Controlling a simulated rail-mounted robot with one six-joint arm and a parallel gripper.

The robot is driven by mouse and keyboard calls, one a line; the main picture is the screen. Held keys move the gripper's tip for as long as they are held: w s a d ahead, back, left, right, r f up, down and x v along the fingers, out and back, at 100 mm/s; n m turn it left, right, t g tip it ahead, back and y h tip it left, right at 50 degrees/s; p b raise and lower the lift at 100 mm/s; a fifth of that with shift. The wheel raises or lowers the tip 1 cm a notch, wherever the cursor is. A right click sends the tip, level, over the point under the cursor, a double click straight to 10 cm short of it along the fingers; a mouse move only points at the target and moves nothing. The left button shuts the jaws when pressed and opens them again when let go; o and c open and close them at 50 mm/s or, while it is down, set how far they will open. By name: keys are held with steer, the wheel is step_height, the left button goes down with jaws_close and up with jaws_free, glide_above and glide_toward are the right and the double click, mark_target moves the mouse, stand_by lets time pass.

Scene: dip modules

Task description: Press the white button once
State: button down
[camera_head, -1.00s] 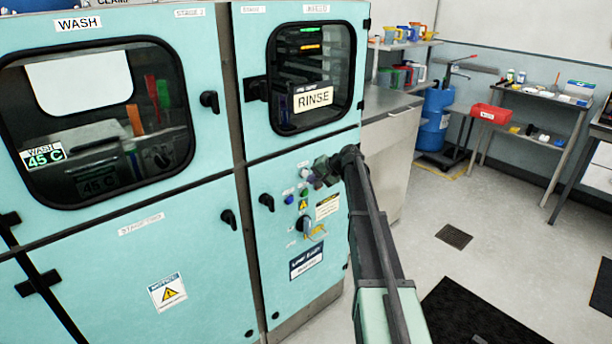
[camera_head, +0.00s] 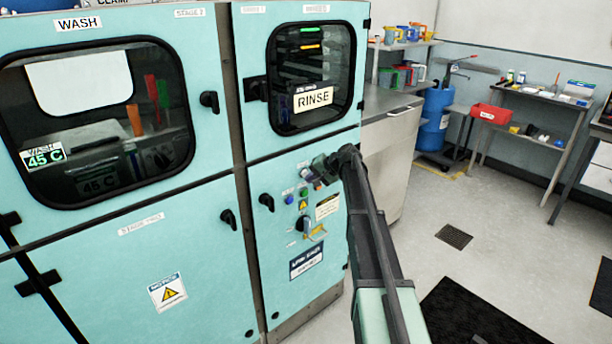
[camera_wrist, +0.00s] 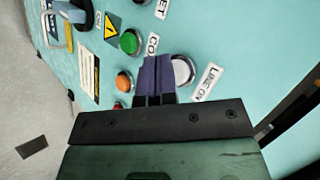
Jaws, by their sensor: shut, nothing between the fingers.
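The white button (camera_wrist: 183,70) is a round cap in a metal ring beside a "LINE ON" label in the wrist view. My gripper (camera_wrist: 157,66) is shut and empty. Its dark fingers lie just left of the white button in that view and overlap the ring's left edge. I cannot tell whether they touch it. In the head view my gripper (camera_head: 312,179) is at the upper part of the button panel on the teal machine (camera_head: 285,250), with the arm hiding some of the panel.
A green button (camera_wrist: 130,42), an orange button (camera_wrist: 123,82) and a red button (camera_wrist: 118,105) sit close to the fingers. A blue button (camera_head: 289,199) and a rotary switch handle (camera_head: 314,236) are lower on the panel. Open floor lies right of the machine.

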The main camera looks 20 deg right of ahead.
steer(key=shift+w+a, duration=0.1)
steer(key=shift+w, duration=0.3)
stand_by(0.7)
steer(key=shift+s+d, duration=0.25)
steer(key=shift+s, duration=0.5)
steer(key=s, duration=0.1)
steer(key=s+d, duration=0.1)
steer(key=s, duration=0.2)
steer(key=shift+s+d, duration=0.3)
steer(key=shift+s, duration=0.1)
stand_by(0.4)
